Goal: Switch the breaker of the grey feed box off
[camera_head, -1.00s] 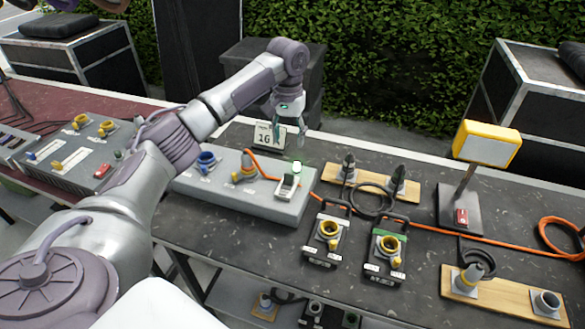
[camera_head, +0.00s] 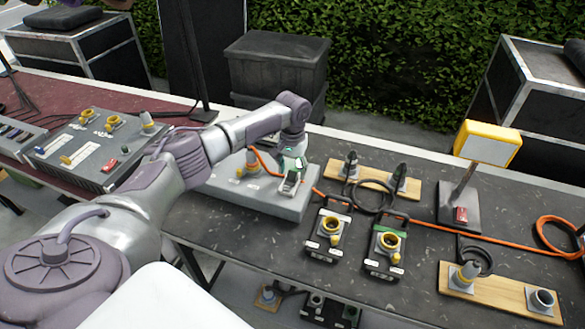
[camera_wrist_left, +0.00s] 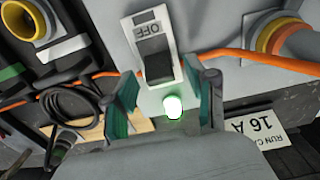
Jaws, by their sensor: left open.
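The grey feed box (camera_head: 262,199) sits on the dark table, partly hidden behind my left arm. Its breaker (camera_head: 289,182) is a white plate with a dark rocker, near the box's right end. In the left wrist view the breaker (camera_wrist_left: 154,62) shows the word OFF at its upper end, and a lit green-white lamp (camera_wrist_left: 173,106) lies beside it. My left gripper (camera_wrist_left: 170,92) is open, its green-padded fingers on either side of the breaker's near end and the lamp, with nothing between them gripped. In the head view the left gripper (camera_head: 295,164) is just above the breaker. My right gripper is not in view.
An orange cable (camera_head: 440,229) runs from the box across the table. Two small dark boxes with yellow sockets (camera_head: 327,232) stand right of the feed box. A yellow lamp on a post (camera_head: 488,143) stands farther right.

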